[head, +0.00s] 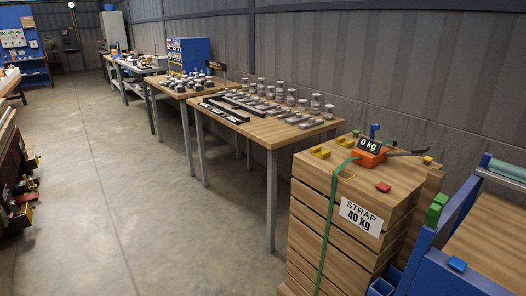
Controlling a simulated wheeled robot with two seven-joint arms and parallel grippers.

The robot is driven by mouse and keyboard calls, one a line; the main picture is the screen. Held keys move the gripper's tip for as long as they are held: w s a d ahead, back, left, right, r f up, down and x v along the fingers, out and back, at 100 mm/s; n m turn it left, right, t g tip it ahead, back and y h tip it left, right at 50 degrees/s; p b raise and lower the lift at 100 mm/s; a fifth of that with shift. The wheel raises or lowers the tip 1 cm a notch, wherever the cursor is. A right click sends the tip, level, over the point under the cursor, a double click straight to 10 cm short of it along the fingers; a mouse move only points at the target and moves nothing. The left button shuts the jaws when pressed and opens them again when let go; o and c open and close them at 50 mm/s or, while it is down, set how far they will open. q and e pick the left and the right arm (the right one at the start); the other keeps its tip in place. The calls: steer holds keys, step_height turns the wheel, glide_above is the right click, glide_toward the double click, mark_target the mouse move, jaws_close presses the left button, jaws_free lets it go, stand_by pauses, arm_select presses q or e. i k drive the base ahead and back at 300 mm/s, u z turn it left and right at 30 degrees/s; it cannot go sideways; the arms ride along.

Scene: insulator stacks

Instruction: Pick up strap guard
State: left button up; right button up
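Neither of my grippers is in the head view. A wooden crate stack (305,222) stands at the right front, with a green strap (329,220) running over its top and down its front. Small pieces that could be strap guards lie on its top: a yellow piece (320,152) at the left corner, another yellow piece (345,142) near the strap, a small yellow one (427,160) at the far right, and a red piece (383,187) near the front edge. I cannot tell which is the strap guard. An orange tool (370,159) with a "0 kg" display sits beside them.
A "STRAP 40 kg" label (361,217) is on the stack. A blue-framed bench (425,270) with green blocks (437,208) stands close at right. Wooden tables (258,130) with insulator parts line the wall. Shelving with bins (22,200) is at left. The floor (140,200) between is clear.

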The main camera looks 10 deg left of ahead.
mark_target(317, 151)
steer(key=z, duration=0.5)
steer(key=k, duration=0.6)
steer(key=u, duration=0.1)
steer(key=i, duration=0.45)
steer(key=u, duration=0.85)
steer(key=i, duration=0.9)
steer(key=z, duration=0.75)
steer(key=i, duration=0.75)
steer(key=z, duration=0.85)
